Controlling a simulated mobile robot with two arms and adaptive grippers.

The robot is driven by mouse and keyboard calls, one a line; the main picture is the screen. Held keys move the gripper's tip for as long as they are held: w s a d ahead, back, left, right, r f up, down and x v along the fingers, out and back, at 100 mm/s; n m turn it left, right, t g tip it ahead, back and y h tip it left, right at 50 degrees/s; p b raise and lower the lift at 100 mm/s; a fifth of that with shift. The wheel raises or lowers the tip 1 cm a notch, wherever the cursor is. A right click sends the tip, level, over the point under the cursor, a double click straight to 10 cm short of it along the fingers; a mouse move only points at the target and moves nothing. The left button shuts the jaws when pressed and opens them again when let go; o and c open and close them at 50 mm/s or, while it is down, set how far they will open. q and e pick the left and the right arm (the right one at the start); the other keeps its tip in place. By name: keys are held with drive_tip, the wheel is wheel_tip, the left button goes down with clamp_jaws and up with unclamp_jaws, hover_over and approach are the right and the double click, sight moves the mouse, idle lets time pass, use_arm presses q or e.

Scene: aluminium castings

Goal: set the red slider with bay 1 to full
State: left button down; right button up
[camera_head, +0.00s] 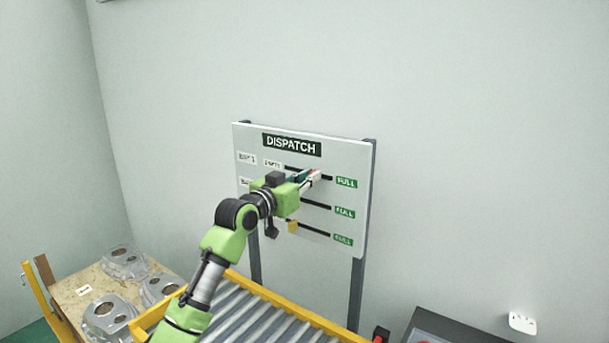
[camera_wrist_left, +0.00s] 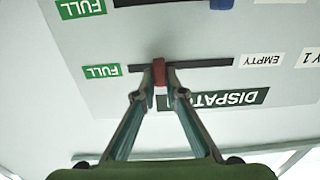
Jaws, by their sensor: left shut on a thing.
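The dispatch board (camera_head: 345,157) stands upright against the wall with several slots, each with a green FULL label at its right end. My left gripper (camera_head: 314,175) is at the top slot, just left of the top FULL label (camera_head: 346,183). In the left wrist view, which is upside down, its fingertips (camera_wrist_left: 159,75) are shut on the red slider (camera_wrist_left: 159,72). The slider sits part-way along the black slot (camera_wrist_left: 205,65), nearer to FULL (camera_wrist_left: 101,71) than to EMPTY (camera_wrist_left: 268,60), with a short piece of slot left on the FULL side. My right gripper is not in view.
A blue slider (camera_wrist_left: 221,3) shows on the neighbouring slot and a yellow slider (camera_head: 293,226) on the lowest one. A roller conveyor with yellow rails (camera_head: 290,318) lies below the board. Castings (camera_head: 124,262) lie on a table at left.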

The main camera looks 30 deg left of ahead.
use_arm(q)
drive_tip(key=shift+d+f, duration=0.1)
drive_tip(key=shift+f, duration=0.05)
drive_tip(key=c, duration=2.1)
unclamp_jaws()
drive_tip(key=shift+c, duration=0.2)
drive_tip(key=shift+o, duration=0.3)
drive_tip(key=shift+d, duration=0.3)
drive_tip(key=s+a, duration=0.2)
drive_tip(key=s, duration=1)
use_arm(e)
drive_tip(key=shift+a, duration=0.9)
